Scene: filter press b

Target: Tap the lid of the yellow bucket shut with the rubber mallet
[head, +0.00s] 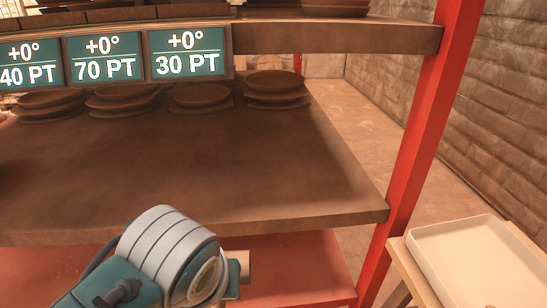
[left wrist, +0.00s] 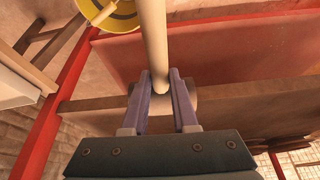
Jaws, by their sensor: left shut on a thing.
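In the left wrist view, my left gripper (left wrist: 160,88) has its two purple fingers shut on a pale round handle (left wrist: 152,40), which runs up out of the picture. I take it for the mallet's handle. A pale, wider rounded piece (left wrist: 191,99) shows behind the fingers; I cannot tell whether it belongs to the mallet. The yellow bucket (left wrist: 123,22) is at the top edge, left of the handle and partly cut off. How its lid sits is unclear. In the head view my left wrist shows at the bottom, its fingers hidden. My right gripper is not in view.
A brown shelf (head: 190,165) with stacked plates (head: 275,88) and number displays (head: 187,52) fills the head view. A red post (head: 428,120) stands at its right. A cream tray (head: 480,262) sits on a wooden stand at lower right. A brick wall is beyond.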

